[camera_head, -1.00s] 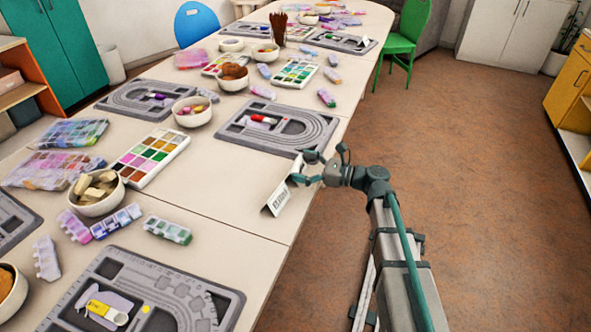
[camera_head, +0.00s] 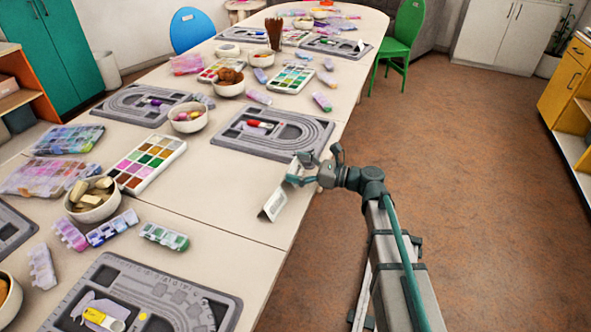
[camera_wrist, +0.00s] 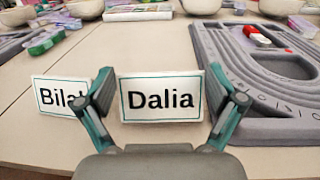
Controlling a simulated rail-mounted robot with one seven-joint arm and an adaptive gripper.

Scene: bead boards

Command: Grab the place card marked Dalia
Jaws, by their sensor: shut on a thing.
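The place card marked Dalia (camera_wrist: 161,98) is white with a teal border and stands between my gripper's fingers in the wrist view. My gripper (camera_head: 299,170) is shut on its two side edges, at the right edge of the table. In the head view the card (camera_head: 294,166) is a small white sliver, partly covered by the fingers.
A grey bead board (camera_wrist: 262,130) lies close to the right of the Dalia card in the wrist view. The tabletop (camera_head: 215,195) between is bare. A green chair (camera_head: 402,45) stands farther back.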

